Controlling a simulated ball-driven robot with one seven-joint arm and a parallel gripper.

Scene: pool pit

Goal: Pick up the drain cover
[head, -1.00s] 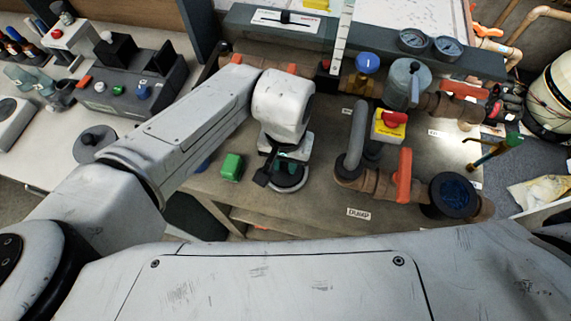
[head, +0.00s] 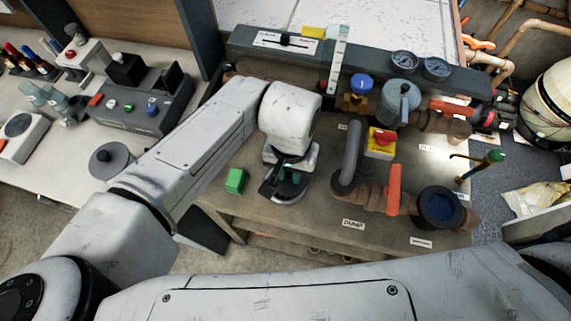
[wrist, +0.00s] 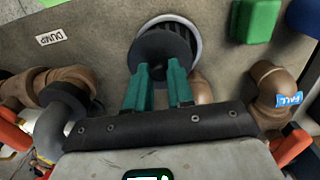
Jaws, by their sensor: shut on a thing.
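The drain cover (wrist: 160,47) is a dark round disc. In the wrist view it sits between and just beyond the green fingertips of my gripper (wrist: 159,72), which is shut on it. The cover is offset from a round opening with a pale rim (wrist: 196,32) and hides part of it. I cannot tell exactly how high it is above the bench. In the head view my gripper (head: 284,186) is low over the bench, left of the grey bent pipe, and mostly hides the cover and opening.
A green block (head: 235,181) lies just left of my gripper. Pipes with a red handle (head: 394,190), a yellow-and-red switch (head: 381,143) and a dark round fitting (head: 440,207) crowd the right. The bench front (head: 300,222) has free room.

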